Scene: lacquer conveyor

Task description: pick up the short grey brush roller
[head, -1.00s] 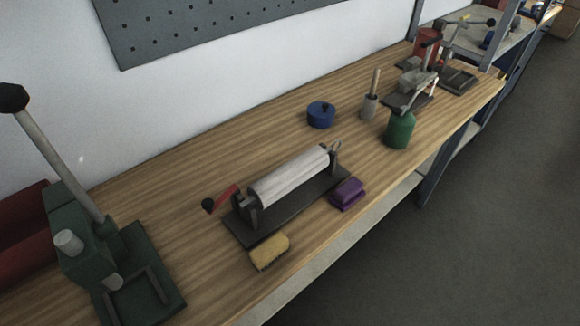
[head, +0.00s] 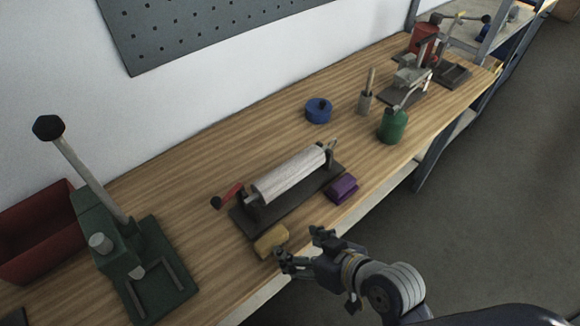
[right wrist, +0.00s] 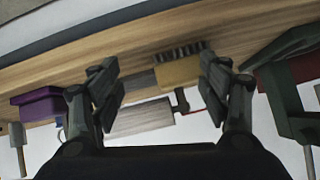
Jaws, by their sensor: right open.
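A small grey cylinder with an upright wooden handle (head: 365,103) best fits the short grey brush roller. It stands on the bench in the head view, between the blue round tin and the green bottle. It seems to show at the left edge of the right wrist view (right wrist: 17,136). My right gripper (head: 303,248) is open and empty at the bench's front edge, beside the yellow bristle brush (head: 271,241), well short of the grey cylinder. In the right wrist view its spread fingers frame the yellow brush (right wrist: 178,71). My left gripper is not in view.
A crank-handled pale roller (head: 290,174) on a dark base lies mid-bench, with a purple block (head: 342,188) beside it. The blue tin (head: 318,110) and green bottle (head: 392,126) flank the grey cylinder. A green lever press (head: 110,236) and red bin (head: 38,232) stand left.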

